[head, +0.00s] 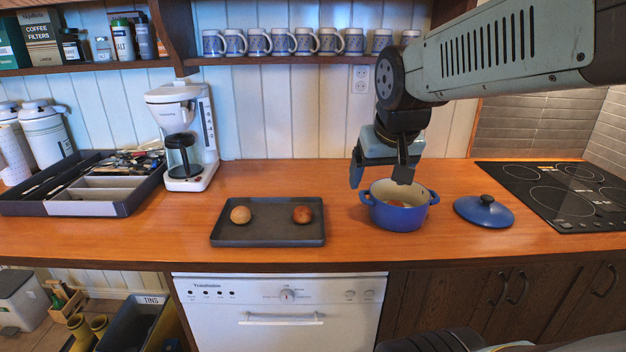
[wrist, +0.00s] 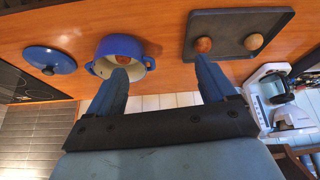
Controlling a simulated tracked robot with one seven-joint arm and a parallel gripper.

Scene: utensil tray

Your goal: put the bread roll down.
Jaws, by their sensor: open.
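My gripper (head: 381,175) is open and empty, above and slightly behind the blue pot (head: 376,211). In the wrist view the gripper (wrist: 161,68) has nothing between its fingers. The pot stands open on the counter; a reddish-brown round thing (wrist: 123,59), like a roll, lies inside it, partly hidden by a finger in the wrist view. On the dark tray (head: 266,237) lie two separate round rolls: a tan one (head: 240,214) at left and a reddish-brown one (head: 302,214) at right. They also show in the wrist view, tan (wrist: 253,41) and reddish-brown (wrist: 203,45).
The blue lid (head: 484,211) lies on the counter right of the pot, before the black hob (head: 565,190). A coffee maker (head: 184,135) and a cutlery tray (head: 75,208) stand at left. Mugs (head: 282,42) line the shelf above. Bare counter lies between tray and pot.

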